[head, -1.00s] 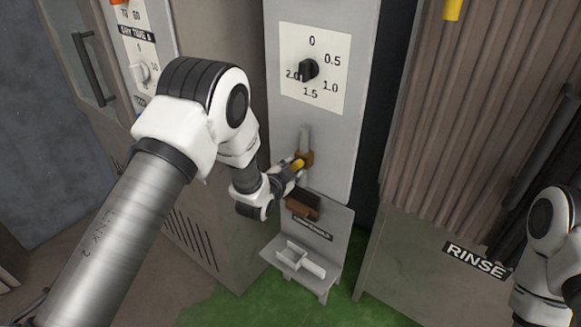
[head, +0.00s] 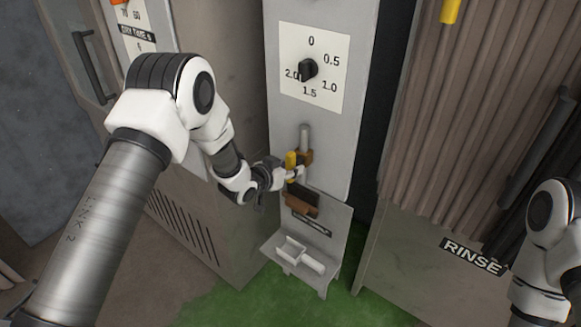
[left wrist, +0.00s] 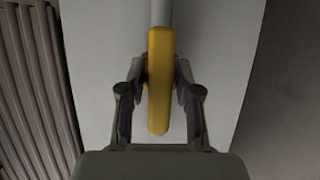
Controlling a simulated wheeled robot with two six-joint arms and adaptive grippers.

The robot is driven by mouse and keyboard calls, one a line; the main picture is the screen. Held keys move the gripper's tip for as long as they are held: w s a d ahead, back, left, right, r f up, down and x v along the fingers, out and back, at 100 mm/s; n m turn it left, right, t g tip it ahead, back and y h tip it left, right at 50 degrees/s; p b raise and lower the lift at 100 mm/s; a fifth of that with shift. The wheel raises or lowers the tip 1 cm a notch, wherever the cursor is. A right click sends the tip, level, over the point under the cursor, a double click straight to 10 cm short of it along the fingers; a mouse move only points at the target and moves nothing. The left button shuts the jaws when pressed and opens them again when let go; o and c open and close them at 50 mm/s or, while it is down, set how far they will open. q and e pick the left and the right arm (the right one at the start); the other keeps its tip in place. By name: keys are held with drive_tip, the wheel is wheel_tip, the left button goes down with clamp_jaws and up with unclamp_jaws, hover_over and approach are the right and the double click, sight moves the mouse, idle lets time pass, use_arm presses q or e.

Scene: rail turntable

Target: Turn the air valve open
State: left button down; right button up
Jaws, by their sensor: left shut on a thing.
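The air valve has a yellow lever handle (head: 291,160) on a brass-coloured body (head: 306,157), below a grey vertical pipe (head: 305,136) on the light panel. The handle stands roughly upright, along the pipe's direction. My left gripper (head: 292,174) is shut on the handle. In the left wrist view the yellow handle (left wrist: 160,100) runs between the two fingers of the left gripper (left wrist: 158,88), and the pipe (left wrist: 161,12) shows in line above it. The gripper partly hides the valve body. My right arm shows at the right edge, but its gripper is out of view.
A black dial knob (head: 308,69) on a white scale sits above the valve, its scale running from 0 to 2.0. A brown block (head: 301,205) and a small grey stand (head: 300,262) are below. A ribbed curtain (head: 455,120) hangs at the right.

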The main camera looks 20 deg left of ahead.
idle(0.4)
use_arm(q)
drive_tip(key=c, duration=1)
unclamp_jaws()
drive_tip(key=v, duration=1.2)
